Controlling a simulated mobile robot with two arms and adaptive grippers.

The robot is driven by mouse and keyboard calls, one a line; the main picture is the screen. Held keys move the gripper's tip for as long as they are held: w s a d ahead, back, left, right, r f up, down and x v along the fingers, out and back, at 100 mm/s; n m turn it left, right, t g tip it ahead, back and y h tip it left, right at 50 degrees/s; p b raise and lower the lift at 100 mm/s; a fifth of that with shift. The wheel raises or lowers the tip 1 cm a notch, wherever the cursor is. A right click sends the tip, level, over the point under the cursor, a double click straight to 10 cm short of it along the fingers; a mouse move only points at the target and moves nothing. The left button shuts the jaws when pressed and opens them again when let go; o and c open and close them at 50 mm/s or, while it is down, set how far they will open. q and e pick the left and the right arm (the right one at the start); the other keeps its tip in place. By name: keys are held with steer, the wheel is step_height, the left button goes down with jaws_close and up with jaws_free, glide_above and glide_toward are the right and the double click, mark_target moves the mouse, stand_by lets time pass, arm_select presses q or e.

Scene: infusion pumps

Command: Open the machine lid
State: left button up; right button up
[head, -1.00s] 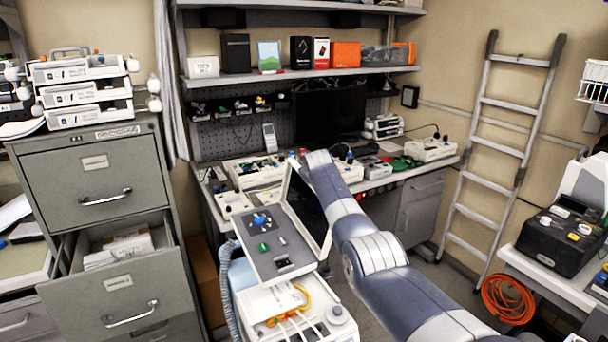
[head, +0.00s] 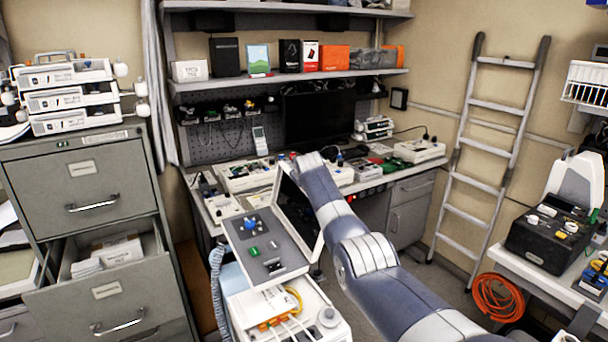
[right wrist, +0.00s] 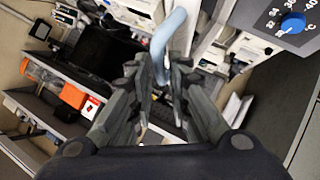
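The machine (head: 290,315) is a white cart unit at bottom centre in the head view, with a grey top panel (head: 265,253) carrying blue and green controls. A white-framed dark flap (head: 299,222), apparently the lid, stands tilted up along the panel's right edge. My right arm reaches past its right side; the gripper end is hidden beyond the forearm. In the right wrist view my right gripper (right wrist: 158,70) has its dark fingers apart, with a pale blue curved bar (right wrist: 160,45) between the tips. I cannot tell whether they touch it. A blue dial (right wrist: 292,23) shows upper right. My left gripper is out of view.
A cluttered workbench (head: 415,172) stands behind the machine. A filing cabinet (head: 88,182) with an open drawer (head: 105,290) is at left. A ladder (head: 490,150) leans on the right wall, with an orange cable coil (head: 502,298) near its foot. Some floor shows right of my arm.

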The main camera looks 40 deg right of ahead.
steer(key=shift+v, duration=0.9)
steer(key=v, duration=1)
